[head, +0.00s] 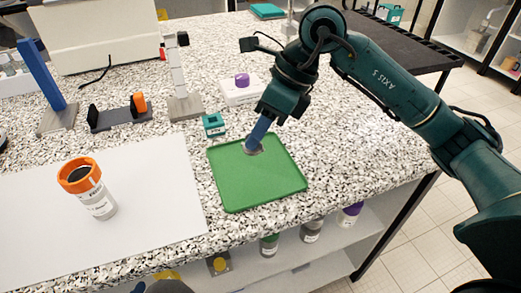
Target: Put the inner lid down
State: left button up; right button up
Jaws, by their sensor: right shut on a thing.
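My right gripper (254,147) points down over the green tray (235,190) with its blue fingers. It is shut on a small greyish piece at the tray's back part, seemingly the inner lid (255,151). The fingers hide much of this piece, and I cannot tell whether it touches the tray floor. A jar (100,203) with an orange rim and a white label stands on the white mat (150,200) at the left. Its mouth shows dark.
A small teal block (213,125) stands just behind the tray. Behind it are a grey-white post stand (180,80), a blue post (42,75), a dark holder with an orange part (120,117) and a purple-topped item (242,80). The tray's front part is clear.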

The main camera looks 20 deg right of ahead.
aim_at(262, 145)
jog(key=shift+f, duration=2.25)
jog(key=shift+f+b, duration=0.25)
jog(key=shift+b, duration=0.05)
jog(key=o, duration=1)
jog(key=shift+r, duration=0.1)
jog(key=shift+r+p, duration=0.2)
jog(key=shift+p, duration=0.1)
jog(key=v, duration=1.2)
